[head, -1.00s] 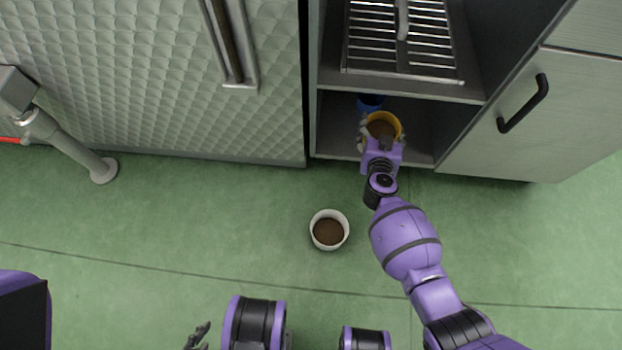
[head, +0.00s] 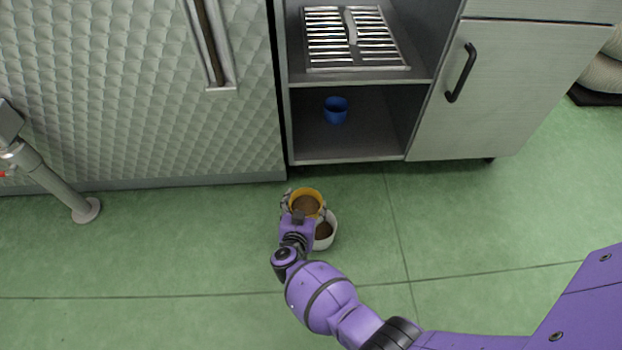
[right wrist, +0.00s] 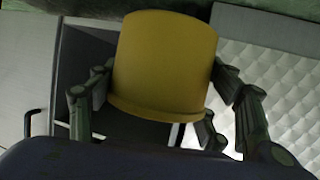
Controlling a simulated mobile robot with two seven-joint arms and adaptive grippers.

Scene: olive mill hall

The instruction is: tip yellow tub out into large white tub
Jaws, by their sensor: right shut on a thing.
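The yellow tub (head: 307,193) is held upright in my right gripper (head: 304,208), with brown contents showing inside. In the right wrist view the tub (right wrist: 165,65) sits between the fingers of my right gripper (right wrist: 160,105), which are shut on its sides. The large white tub (head: 331,239) stands on the green floor, partly hidden behind the yellow tub and my gripper. It has brown contents too. The yellow tub is above the white tub's far left side, overlapping it in the head view. My left gripper is not in view.
A blue cup (head: 336,110) stands on the lower shelf of the open cabinet (head: 350,148). A metal rack (head: 355,40) lies on the shelf above. A quilted metal panel (head: 110,90) and a pole with a round foot (head: 85,210) are at left. Floor around the white tub is clear.

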